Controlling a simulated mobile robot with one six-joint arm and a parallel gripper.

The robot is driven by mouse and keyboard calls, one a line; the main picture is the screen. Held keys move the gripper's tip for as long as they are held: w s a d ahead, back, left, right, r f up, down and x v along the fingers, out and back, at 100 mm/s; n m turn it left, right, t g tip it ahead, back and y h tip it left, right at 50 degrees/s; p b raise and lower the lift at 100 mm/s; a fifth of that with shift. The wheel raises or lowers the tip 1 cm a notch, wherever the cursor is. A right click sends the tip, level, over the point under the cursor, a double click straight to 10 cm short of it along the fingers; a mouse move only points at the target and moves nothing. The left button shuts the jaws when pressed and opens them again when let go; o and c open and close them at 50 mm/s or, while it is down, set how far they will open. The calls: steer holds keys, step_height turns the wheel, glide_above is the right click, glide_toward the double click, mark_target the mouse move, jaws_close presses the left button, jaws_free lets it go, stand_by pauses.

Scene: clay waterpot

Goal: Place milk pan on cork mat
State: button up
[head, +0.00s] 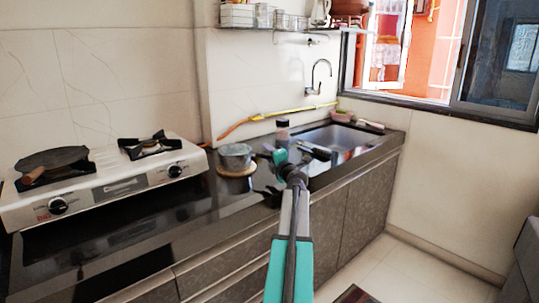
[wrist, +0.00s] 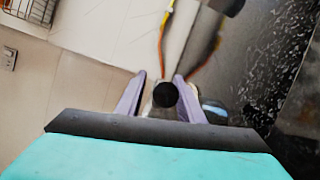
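In the head view, the milk pan (head: 235,153), a small grey pot, appears to sit upright on the round tan cork mat (head: 238,172) on the dark counter. My gripper (head: 278,157) is at the end of my teal arm, to the right of the pan and apart from its body. In the wrist view, the two purple fingers of my gripper (wrist: 160,77) are spread open. A dark round end of something (wrist: 164,95) shows between them; I cannot tell what it is. The pan's handle is not clear in the head view.
A white two-burner stove (head: 105,182) with a dark flat pan (head: 50,165) stands at left. A dark-lidded jar (head: 283,133) stands behind my gripper. The sink (head: 338,139) and faucet (head: 319,77) are to the right. A yellow-orange hose (head: 265,117) runs along the wall.

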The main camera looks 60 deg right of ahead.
steer(key=shift+r, duration=0.15)
steer(key=shift+p+v, duration=0.95)
steer(key=shift+v, duration=5.1)
